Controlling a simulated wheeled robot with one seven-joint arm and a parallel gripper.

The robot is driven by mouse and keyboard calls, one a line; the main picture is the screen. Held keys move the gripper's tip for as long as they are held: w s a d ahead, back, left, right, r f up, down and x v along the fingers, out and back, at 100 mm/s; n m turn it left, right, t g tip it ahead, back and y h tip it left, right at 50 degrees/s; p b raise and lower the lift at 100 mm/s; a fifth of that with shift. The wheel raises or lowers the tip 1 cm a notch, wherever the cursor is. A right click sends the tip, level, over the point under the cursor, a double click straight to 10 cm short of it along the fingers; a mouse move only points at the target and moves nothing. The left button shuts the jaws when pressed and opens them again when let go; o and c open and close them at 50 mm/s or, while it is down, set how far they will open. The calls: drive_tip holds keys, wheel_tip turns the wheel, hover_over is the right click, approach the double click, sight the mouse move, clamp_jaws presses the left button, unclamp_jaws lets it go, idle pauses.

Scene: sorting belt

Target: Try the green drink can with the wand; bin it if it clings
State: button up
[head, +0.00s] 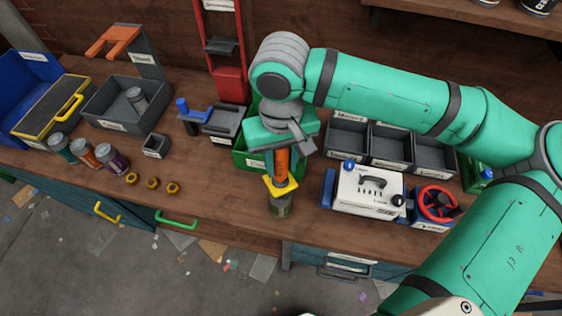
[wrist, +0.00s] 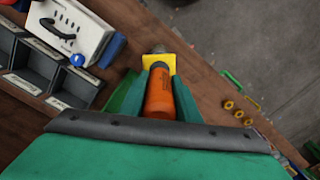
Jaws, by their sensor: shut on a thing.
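My gripper (head: 282,155) is shut on the orange wand (head: 282,167), which points down and ends in a yellow head (head: 281,187). The wand also shows between the fingers in the wrist view (wrist: 160,93), with its yellow head (wrist: 159,63) beyond. The green drink can (head: 280,207) is upright directly below the yellow head, near the bench's front edge. The head hides the can's top, and I cannot tell whether they touch or cling. In the wrist view only a small grey part of the can (wrist: 158,48) shows past the head.
A green bin (head: 241,158) is behind my gripper. Three grey bins (head: 347,138) stand at back right, behind a white device (head: 369,194) and a red wheel (head: 437,203). At left are three cans (head: 85,153), brass nuts (head: 152,183) and a grey tray (head: 110,124).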

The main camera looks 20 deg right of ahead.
drive_tip(key=shift+r, duration=3.4)
